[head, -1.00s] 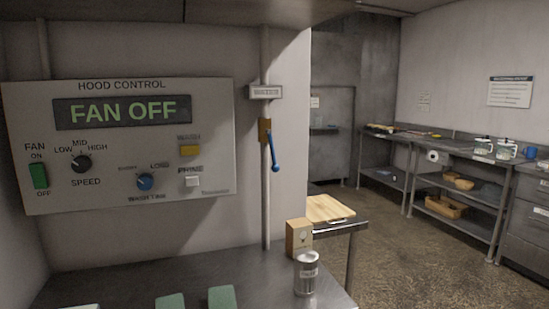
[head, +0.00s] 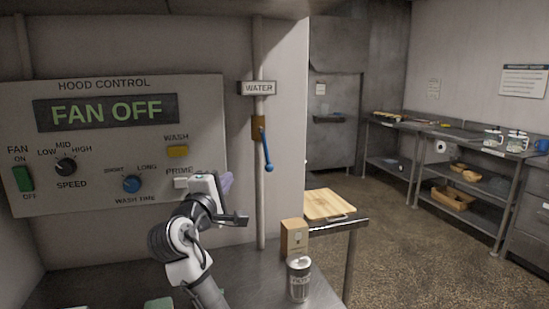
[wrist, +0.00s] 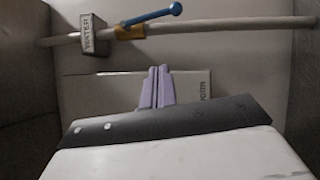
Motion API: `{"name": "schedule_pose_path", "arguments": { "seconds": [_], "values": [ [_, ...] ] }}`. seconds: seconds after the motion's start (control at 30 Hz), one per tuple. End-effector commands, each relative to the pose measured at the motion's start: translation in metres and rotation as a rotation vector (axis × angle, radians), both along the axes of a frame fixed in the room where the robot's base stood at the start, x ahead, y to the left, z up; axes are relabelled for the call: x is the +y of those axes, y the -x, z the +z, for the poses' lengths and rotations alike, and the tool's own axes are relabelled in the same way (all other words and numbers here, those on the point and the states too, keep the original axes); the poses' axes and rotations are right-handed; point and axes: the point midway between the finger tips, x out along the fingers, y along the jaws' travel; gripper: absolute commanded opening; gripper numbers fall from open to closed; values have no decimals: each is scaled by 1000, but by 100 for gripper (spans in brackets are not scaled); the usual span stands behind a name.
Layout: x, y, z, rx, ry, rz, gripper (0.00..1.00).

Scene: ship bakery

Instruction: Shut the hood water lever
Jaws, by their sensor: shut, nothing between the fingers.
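The hood water lever (head: 265,150) is a blue handle with a ball end on a brass valve (head: 258,128), set in a vertical pipe under a WATER sign (head: 257,88). The handle hangs down, nearly along the pipe, tilted slightly right. In the wrist view the lever (wrist: 152,14) shows at the top, beside the pipe, which runs sideways there. My gripper (head: 228,183) is in front of the panel's lower right, left of the pipe and lower than the lever. Its pale purple fingers (wrist: 157,88) are shut and empty, apart from the lever.
The hood control panel (head: 115,145) reads FAN OFF, left of the pipe. On the steel counter below stand a metal canister (head: 299,280) and a brown box (head: 294,239). A cutting board (head: 329,204) lies to the right. Open floor lies beyond.

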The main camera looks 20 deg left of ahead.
Motion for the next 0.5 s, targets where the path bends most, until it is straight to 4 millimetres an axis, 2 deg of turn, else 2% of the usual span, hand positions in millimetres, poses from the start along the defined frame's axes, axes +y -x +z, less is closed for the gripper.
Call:
{"name": "schedule_pose_path", "arguments": {
  "seconds": [0.5],
  "values": [
    [-5,-9,0,14,17,-23,0]
  ]
}}
